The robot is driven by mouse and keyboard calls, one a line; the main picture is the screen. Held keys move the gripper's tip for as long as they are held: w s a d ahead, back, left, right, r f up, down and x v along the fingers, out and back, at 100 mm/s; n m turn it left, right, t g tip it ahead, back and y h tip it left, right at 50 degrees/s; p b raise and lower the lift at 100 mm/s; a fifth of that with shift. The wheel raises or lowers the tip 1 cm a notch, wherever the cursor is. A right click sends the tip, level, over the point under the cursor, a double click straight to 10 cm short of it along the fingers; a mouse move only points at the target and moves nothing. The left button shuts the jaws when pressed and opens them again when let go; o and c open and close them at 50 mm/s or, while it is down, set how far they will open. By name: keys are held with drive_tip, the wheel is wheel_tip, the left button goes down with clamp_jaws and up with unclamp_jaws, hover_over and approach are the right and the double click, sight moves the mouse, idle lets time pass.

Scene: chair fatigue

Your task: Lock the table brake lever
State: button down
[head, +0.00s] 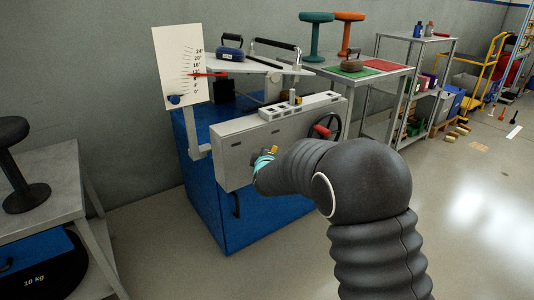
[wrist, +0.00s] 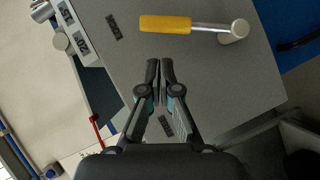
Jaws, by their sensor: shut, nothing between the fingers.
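The brake lever shows in the wrist view as a yellow grip (wrist: 165,24) on a metal rod, which runs right to a round metal pivot (wrist: 236,31) on the grey panel (wrist: 215,75). In the head view only a small bit of the yellow grip (head: 273,150) shows above my gripper. My gripper (wrist: 160,74) is shut and empty, its fingertips just below the yellow grip in the wrist view and apart from it in the picture. In the head view my gripper (head: 263,163) is in front of the grey machine front (head: 232,158), largely hidden by my arm.
A red-handled wheel (head: 322,131) is on the machine's right side. A blue cabinet (head: 225,215) stands under the machine. A white scale board (head: 178,66) rises at its left. A table with a black stool (head: 25,190) stands left.

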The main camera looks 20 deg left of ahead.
drive_tip(key=v, duration=1)
drive_tip(key=shift+s+r+b, duration=0.25)
drive_tip(key=shift+r+b, duration=0.05)
drive_tip(key=shift+a, duration=0.1)
